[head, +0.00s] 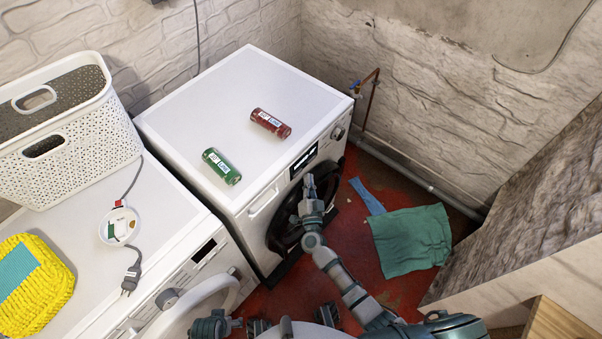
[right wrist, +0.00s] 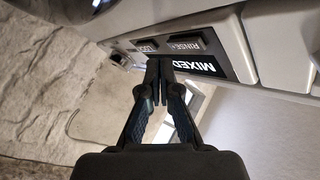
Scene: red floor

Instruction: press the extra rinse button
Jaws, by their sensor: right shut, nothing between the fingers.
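The washer (head: 215,130) with a dark display (head: 303,162) stands at the back. In the right wrist view its panel carries a dark button marked RINSE+ (right wrist: 184,43), beside a LOC-labelled button (right wrist: 147,45) and the MIXED display (right wrist: 202,67). My right gripper (head: 308,182) is at the washer's front, just below the display in the head view. It is shut and empty. In the wrist view its fingertips (right wrist: 160,62) are close to the panel, near the RINSE+ button's lower left; whether they touch cannot be told. I cannot make out my left gripper.
A green can (head: 221,166) and a red can (head: 270,123) lie on the washer. A second machine (head: 90,230) at left bears a white basket (head: 70,140), a yellow cloth (head: 45,290) and a plug (head: 131,275). A green cloth (head: 412,240) lies on the red floor.

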